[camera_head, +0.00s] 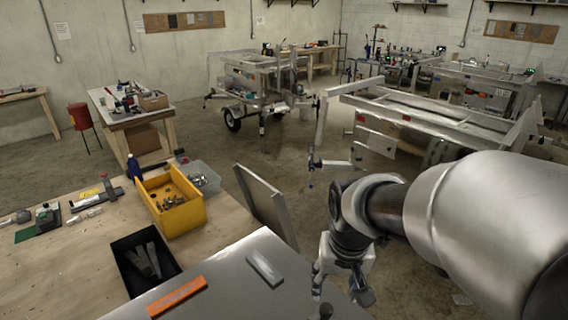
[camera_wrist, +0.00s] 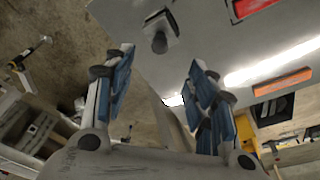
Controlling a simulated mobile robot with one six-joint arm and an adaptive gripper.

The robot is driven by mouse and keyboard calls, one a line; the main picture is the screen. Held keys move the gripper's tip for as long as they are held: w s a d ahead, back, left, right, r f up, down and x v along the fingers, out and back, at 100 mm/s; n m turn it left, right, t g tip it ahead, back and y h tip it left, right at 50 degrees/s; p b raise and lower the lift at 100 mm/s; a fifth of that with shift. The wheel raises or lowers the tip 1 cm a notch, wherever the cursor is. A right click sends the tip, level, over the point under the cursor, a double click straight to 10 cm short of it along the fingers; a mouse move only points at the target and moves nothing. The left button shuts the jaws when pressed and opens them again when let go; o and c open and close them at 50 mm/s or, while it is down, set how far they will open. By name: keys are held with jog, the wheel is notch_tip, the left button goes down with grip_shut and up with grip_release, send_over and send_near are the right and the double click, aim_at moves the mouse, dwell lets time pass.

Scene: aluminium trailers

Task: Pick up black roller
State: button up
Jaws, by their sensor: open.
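In the wrist view, a small dark rounded piece that looks like the black roller (camera_wrist: 159,42) stands on a light grey plate near the edge of the metal tabletop. A dark shape at the bottom edge of the head view, likely the same roller (camera_head: 326,311), is partly cut off. My gripper (camera_head: 342,284) points downward by the right edge of the metal tabletop. In the wrist view my gripper (camera_wrist: 160,62) has its blue-padded fingers spread wide with nothing between them. The roller appears beyond the fingertips, apart from them.
The metal tabletop (camera_head: 225,287) holds an orange bar (camera_head: 177,296) and a grey block (camera_head: 264,270). A black bin (camera_head: 124,247) and yellow bin (camera_head: 156,188) stand on the wooden bench to the left. A red-edged item (camera_wrist: 250,9) lies near the roller. Trailer frames stand behind.

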jog(key=w+p, duration=0.1)
send_over(327, 308)
jog(key=f, duration=1)
jog(key=shift+s+f, duration=0.15)
jog(key=shift+s, duration=0.25)
jog(key=f, duration=0.3)
jog(key=w+f+p, duration=0.1)
jog(key=f, duration=0.2)
jog(key=shift+w+f, duration=0.1)
jog(key=shift+f, duration=0.05)
jog(key=shift+c, duration=0.2)
grip_shut()
